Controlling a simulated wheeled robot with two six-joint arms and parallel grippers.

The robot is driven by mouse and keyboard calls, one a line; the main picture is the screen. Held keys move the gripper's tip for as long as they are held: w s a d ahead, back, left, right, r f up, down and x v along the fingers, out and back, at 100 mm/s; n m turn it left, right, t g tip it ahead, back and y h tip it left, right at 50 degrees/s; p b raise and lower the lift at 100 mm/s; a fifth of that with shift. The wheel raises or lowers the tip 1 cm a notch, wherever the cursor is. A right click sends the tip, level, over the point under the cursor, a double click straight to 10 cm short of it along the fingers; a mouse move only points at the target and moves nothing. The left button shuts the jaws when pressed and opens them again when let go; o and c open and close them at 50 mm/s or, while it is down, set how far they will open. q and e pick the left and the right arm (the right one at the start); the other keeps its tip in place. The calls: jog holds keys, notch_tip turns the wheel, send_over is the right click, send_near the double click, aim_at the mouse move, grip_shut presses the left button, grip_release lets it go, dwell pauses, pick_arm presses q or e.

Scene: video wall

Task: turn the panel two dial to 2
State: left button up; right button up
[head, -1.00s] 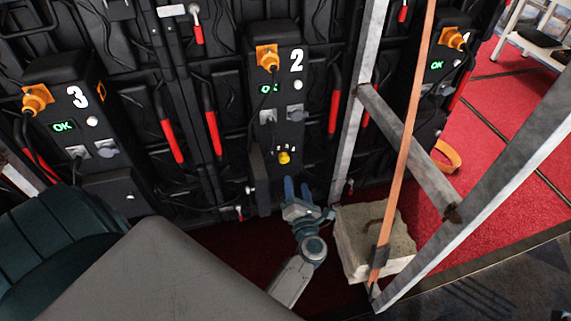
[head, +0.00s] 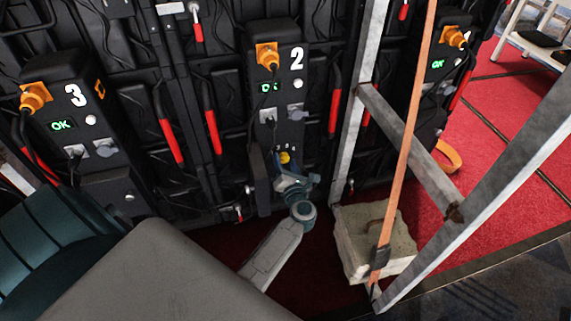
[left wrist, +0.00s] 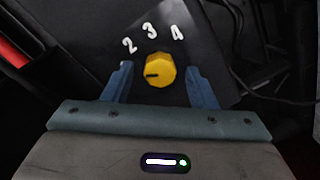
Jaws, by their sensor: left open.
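The yellow panel two dial (head: 284,157) sits low on the black panel marked 2 (head: 279,75). In the left wrist view, the dial (left wrist: 160,70) has a dark pointer mark facing left and slightly down. Any numeral further left is hidden or out of sight. My left gripper (left wrist: 160,72) is open, one blue finger on each side of the dial, with a gap on both sides. In the head view, the left gripper (head: 284,172) partly covers the dial's lower part. My right gripper is not in view.
A grey metal truss (head: 410,143) with an orange strap (head: 407,130) stands just right of panel two. A concrete block (head: 352,243) lies at its foot. Panel three (head: 88,130) stands at left. Red-handled levers (head: 335,112) flank panel two.

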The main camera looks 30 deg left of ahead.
pick_arm(q)
jog(key=c, duration=1)
jog(key=shift+o, duration=0.2)
